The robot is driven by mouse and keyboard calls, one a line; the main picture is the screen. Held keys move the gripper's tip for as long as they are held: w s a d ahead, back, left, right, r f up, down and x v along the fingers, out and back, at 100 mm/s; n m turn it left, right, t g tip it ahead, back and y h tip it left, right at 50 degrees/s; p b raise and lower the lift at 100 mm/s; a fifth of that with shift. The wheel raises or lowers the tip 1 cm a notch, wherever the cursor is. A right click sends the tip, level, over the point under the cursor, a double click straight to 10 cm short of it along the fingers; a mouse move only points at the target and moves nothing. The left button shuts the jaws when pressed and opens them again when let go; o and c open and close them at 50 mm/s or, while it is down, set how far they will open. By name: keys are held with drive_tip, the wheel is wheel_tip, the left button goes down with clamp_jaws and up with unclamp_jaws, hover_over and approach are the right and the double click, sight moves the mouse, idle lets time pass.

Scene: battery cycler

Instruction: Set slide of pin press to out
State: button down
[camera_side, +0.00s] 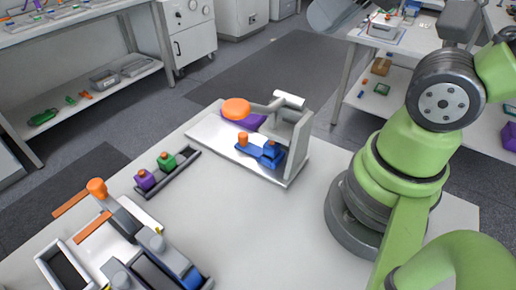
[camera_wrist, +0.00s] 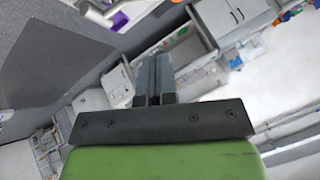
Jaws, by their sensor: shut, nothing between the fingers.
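The pin press (camera_side: 299,140) stands on a white base plate near the back of the table in the side view. It has a grey upright and a lever ending in a round orange knob (camera_side: 236,109). A blue slide (camera_side: 252,151) with a small orange knob (camera_side: 243,139) lies low on the base, left of the upright. A blue block (camera_side: 271,152) sits at its right end, and a purple part (camera_side: 246,121) shows behind. My gripper (camera_wrist: 154,72) shows in the wrist view with its fingers together and empty, far from the press. I cannot make out its fingers in the side view.
A dark tray (camera_side: 168,171) with a purple and a green block lies left of the press. A fixture with an orange-knobbed lever (camera_side: 97,187) and dark wells fills the front left. The table between press and my arm's base is clear. Benches stand behind.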

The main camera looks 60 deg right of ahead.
drive_tip(key=c, duration=1.8)
unclamp_jaws()
drive_tip(key=o, duration=0.4)
drive_tip(key=shift+w, duration=0.1)
drive_tip(key=shift+c, duration=0.2)
drive_tip(key=o, duration=0.4)
drive_tip(key=shift+w+m, duration=0.3)
drive_tip(key=shift+w, duration=0.05)
drive_tip(key=shift+o, duration=0.5)
drive_tip(key=w+d+f+m+g+h, duration=0.1)
drive_tip(key=w+d+f+m+g, duration=0.1)
drive_tip(key=w+f+m, duration=0.3)
drive_tip(key=w+g, duration=0.1)
drive_tip(key=w, duration=0.3)
drive_tip(key=shift+w+f+g, duration=0.3)
drive_tip(key=shift+f+g, duration=0.05)
drive_tip(key=shift+g, duration=0.05)
drive_tip(key=m+g+h, duration=0.1)
drive_tip(key=m+g, duration=0.2)
drive_tip(key=m, duration=0.2)
hover_over(243, 134)
wheel_tip(243, 134, down, 13)
wheel_tip(243, 134, down, 10)
drive_tip(key=shift+f, duration=0.2)
